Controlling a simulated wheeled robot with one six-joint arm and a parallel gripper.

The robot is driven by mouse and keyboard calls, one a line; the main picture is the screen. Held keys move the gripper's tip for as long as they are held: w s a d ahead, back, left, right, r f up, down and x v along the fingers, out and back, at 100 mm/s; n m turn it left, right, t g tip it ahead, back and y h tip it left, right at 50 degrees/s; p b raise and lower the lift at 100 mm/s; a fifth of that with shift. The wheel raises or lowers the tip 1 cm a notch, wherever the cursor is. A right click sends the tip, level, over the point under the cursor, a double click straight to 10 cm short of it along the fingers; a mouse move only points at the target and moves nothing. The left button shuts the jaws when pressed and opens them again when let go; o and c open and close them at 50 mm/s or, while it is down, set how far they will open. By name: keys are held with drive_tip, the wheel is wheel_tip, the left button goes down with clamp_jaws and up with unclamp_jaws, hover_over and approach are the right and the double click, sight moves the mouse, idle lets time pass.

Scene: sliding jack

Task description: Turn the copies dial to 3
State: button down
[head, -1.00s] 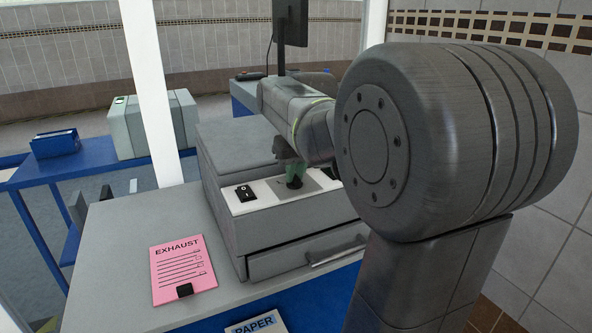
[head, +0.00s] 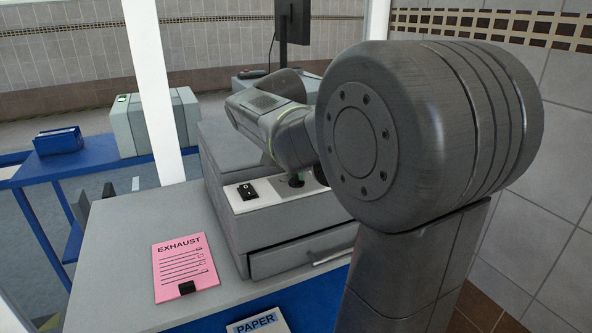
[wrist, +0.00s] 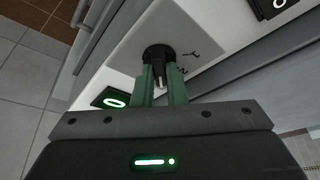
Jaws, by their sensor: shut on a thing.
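The black copies dial (wrist: 156,53) sits on a light grey plate on the machine's top panel. My gripper (wrist: 160,76) has its two green fingers closed on the dial's grip, one on each side. A digit 2 and another small mark, hard to read, show to the right of the dial in the wrist view; other markings are hidden. In the head view the dial (head: 296,181) shows as a small dark knob under my wrist, and my fingers are mostly hidden.
A black rocker switch (head: 247,191) sits left of the dial. A green lit button or display (wrist: 115,101) is beside the fingers. A pink EXHAUST note (head: 184,266) lies on the grey counter (head: 120,235). A drawer (head: 300,253) is below the panel.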

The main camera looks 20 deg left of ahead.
idle(0.4)
drive_tip(key=c, duration=1.5)
unclamp_jaws()
drive_tip(key=shift+o, duration=0.2)
drive_tip(key=v, duration=1.3)
drive_tip(key=shift+r, duration=0.4)
drive_tip(key=shift+s, duration=0.1)
drive_tip(key=x, duration=1.4)
drive_tip(key=shift+s, duration=0.1)
